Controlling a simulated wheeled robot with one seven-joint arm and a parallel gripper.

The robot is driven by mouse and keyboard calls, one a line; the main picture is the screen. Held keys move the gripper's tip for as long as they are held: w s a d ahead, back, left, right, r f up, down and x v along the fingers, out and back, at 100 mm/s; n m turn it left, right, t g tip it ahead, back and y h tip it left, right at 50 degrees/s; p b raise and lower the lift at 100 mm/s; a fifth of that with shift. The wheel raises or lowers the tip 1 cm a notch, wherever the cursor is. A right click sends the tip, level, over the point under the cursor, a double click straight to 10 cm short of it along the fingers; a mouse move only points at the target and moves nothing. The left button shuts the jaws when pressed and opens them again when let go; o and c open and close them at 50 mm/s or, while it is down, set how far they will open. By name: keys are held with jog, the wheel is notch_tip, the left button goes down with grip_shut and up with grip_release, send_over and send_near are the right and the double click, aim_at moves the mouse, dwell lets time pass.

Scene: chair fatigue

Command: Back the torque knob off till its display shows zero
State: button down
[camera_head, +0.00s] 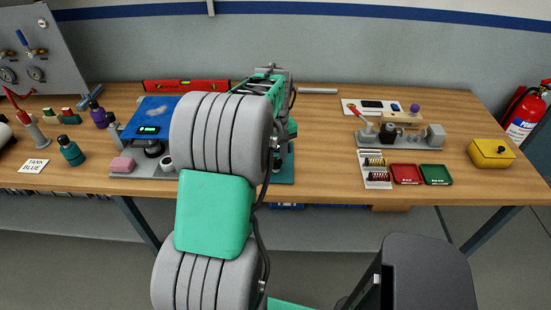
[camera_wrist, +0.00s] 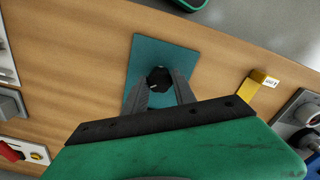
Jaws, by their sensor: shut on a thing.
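In the wrist view a dark round knob (camera_wrist: 158,75) stands over a teal plate (camera_wrist: 139,68) on the wooden bench. The two grey fingers of my gripper (camera_wrist: 162,86) reach down to either side of the knob and are shut on it. A small light mark shows on the knob's top. In the head view my arm hides the knob and my fingertips; only an edge of the teal plate (camera_head: 283,170) shows beside it.
In the wrist view a yellow piece with a white label (camera_wrist: 271,82) lies to the right of the plate. In the head view a red level (camera_head: 186,86) lies at the back. Red (camera_head: 407,174) and green trays (camera_head: 436,175) and a yellow box (camera_head: 490,153) stand to the right.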

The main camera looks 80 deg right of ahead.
aim_at(276, 160)
jog(key=c, duration=1)
grip_release()
jog(key=shift+r, duration=0.1)
notch_tip(276, 160, up, 8)
jog(key=shift+f+b, duration=0.2)
jog(key=shift+b, duration=0.3)
